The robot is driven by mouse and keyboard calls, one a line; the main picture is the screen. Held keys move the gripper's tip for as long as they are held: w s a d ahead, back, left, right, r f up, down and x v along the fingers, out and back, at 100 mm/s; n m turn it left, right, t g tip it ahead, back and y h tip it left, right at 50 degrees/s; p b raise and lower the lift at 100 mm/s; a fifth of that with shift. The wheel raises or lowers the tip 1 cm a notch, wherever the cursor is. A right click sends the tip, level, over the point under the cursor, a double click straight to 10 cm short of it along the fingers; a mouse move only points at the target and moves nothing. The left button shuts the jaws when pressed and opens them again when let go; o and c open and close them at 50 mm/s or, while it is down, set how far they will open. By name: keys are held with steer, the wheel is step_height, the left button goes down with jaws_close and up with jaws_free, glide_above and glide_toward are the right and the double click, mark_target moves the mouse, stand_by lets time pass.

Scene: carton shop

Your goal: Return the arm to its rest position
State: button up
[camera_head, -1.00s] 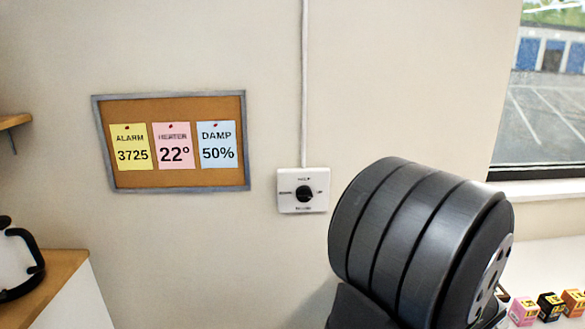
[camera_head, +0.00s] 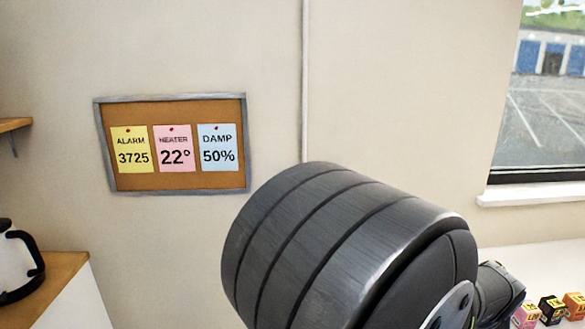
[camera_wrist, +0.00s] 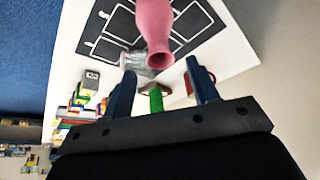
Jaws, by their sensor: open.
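My gripper (camera_wrist: 162,88) shows in the wrist view with its two dark blue fingers apart and nothing held between them. Beyond the fingers are a pink vase-like object (camera_wrist: 155,30) and a green object (camera_wrist: 156,98) on a white surface with dark marked outlines. In the head view my dark ribbed arm link fills the lower middle and right. The gripper's fingers do not show in the head view.
A cork board (camera_head: 175,180) with three notes hangs on the wall. A kettle (camera_head: 20,262) stands on a wooden counter (camera_head: 55,275) at left. Small coloured boxes (camera_head: 551,309) sit at lower right, below a window (camera_head: 545,90). Several small coloured items (camera_wrist: 75,112) lie left of the fingers.

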steer(key=x, duration=0.8)
steer(key=shift+f, duration=0.1)
step_height(320, 180, up, 4)
steer(key=shift+w+r, duration=0.1)
steer(key=shift+s+d+r, duration=0.1)
steer(key=shift+s+r, duration=0.15)
steer(key=shift+s, duration=0.3)
steer(key=shift+w, duration=0.1)
steer(key=f, duration=0.4)
steer(key=shift+w+f, duration=0.15)
steer(key=shift+w, duration=0.25)
steer(key=v, duration=1.1)
steer(key=shift+s, duration=0.1)
stand_by(0.5)
